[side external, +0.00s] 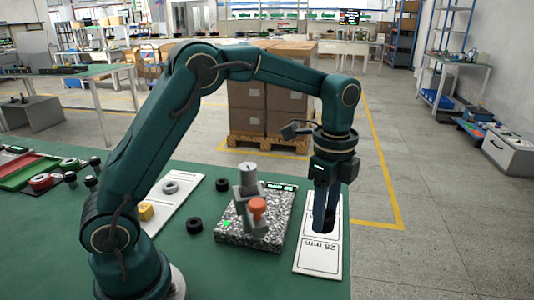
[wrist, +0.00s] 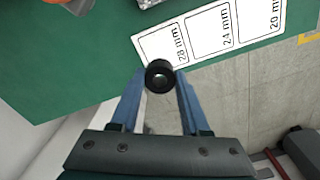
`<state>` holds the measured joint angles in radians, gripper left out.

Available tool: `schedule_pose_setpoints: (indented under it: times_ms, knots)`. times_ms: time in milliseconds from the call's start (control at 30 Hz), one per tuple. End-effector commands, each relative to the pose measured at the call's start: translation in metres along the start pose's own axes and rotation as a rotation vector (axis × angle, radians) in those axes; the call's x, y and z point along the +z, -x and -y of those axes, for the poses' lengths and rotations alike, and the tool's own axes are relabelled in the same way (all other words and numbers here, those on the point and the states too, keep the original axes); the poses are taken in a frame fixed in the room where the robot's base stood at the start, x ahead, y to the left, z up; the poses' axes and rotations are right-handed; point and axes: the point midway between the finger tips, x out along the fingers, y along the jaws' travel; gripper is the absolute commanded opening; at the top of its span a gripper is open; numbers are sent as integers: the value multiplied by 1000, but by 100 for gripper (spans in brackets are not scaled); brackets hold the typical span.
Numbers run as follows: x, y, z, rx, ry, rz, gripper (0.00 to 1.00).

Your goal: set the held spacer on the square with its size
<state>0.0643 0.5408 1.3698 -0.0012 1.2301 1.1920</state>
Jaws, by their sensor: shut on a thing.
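My gripper (wrist: 160,80) is shut on a black ring-shaped spacer (wrist: 160,76), held between the blue fingertips with its hole facing the wrist camera. A white card (wrist: 205,37) has a row of outlined squares marked 28 mm, 24 mm and 20 mm. In the wrist view the spacer overlaps the lower left edge of the 28 mm square (wrist: 162,46). In the side view my gripper (side external: 325,228) points down over the card (side external: 318,262), in front of its far squares. The spacer is hard to make out there, and its gap to the card cannot be told.
A gauge with an orange knob (side external: 258,206) stands on a speckled stone plate (side external: 240,238) left of the card. Loose black rings (side external: 194,226) lie farther left. Another white card (side external: 180,192) carries a grey ring and a yellow block. The table edge is close to the squares.

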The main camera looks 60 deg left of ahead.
Motion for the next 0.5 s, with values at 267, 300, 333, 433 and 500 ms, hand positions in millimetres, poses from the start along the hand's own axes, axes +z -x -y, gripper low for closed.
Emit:
schedule_pose_setpoints:
  times_ms: [267, 300, 333, 433, 500]
  knots:
    - [0, -45, -1, 4, 0, 2, 0]
    - [0, -48, -1, 3, 0, 1, 0]
    - [0, -50, -1, 2, 0, 1, 0]
    - [1, -63, -2, 6, 0, 2, 0]
    - [0, -74, -1, 5, 0, 2, 0]
